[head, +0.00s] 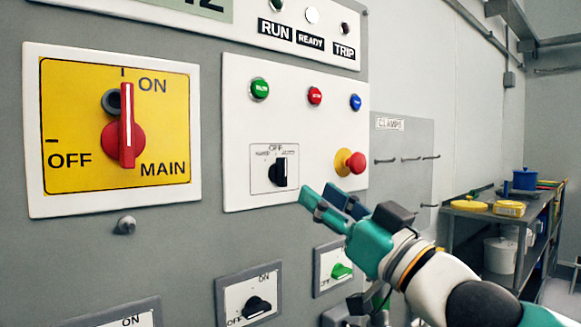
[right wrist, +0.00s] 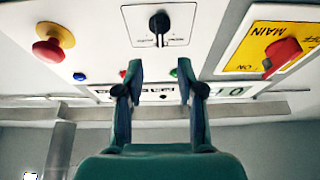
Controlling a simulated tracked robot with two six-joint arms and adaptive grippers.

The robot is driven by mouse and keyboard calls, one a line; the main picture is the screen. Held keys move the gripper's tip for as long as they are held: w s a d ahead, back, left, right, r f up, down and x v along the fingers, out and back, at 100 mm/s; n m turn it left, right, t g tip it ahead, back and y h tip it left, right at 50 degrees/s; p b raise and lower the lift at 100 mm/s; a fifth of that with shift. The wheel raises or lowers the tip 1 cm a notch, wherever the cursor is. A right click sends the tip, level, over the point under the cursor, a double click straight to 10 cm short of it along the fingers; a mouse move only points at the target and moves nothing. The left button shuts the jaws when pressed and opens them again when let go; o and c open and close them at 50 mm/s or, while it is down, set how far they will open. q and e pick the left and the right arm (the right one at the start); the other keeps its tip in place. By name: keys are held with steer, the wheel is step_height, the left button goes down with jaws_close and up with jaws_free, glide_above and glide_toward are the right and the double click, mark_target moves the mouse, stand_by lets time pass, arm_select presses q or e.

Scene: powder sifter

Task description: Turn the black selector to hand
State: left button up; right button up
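The black selector (head: 279,172) sits on a small white plate marked OFF at its top, with side labels too small to read surely. Its handle stands about upright, seeming to point at OFF. In the right wrist view, turned upside down, the selector (right wrist: 160,25) is at the top centre. My right gripper (head: 328,200) is in front of the panel, to the right of and slightly below the selector in the head view. Its two fingers (right wrist: 160,80) are apart, with nothing between them and clear of the selector. My left gripper is not in view.
A red and yellow mushroom button (head: 350,162) is right of the selector, close above my right gripper. Green, red and blue buttons (head: 315,96) are above. The red main switch (head: 127,130) is at left, at ON. Smaller switches (head: 257,306) are below. A workbench (head: 490,215) stands at right.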

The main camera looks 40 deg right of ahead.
mark_target(286, 168)
steer(key=p+x, duration=0.2)
steer(key=x, duration=0.6)
steer(key=shift+w+r, duration=0.1)
steer(key=shift+w, duration=0.3)
steer(key=c, duration=0.7)
jaws_close()
steer(key=shift+s+a, duration=0.1)
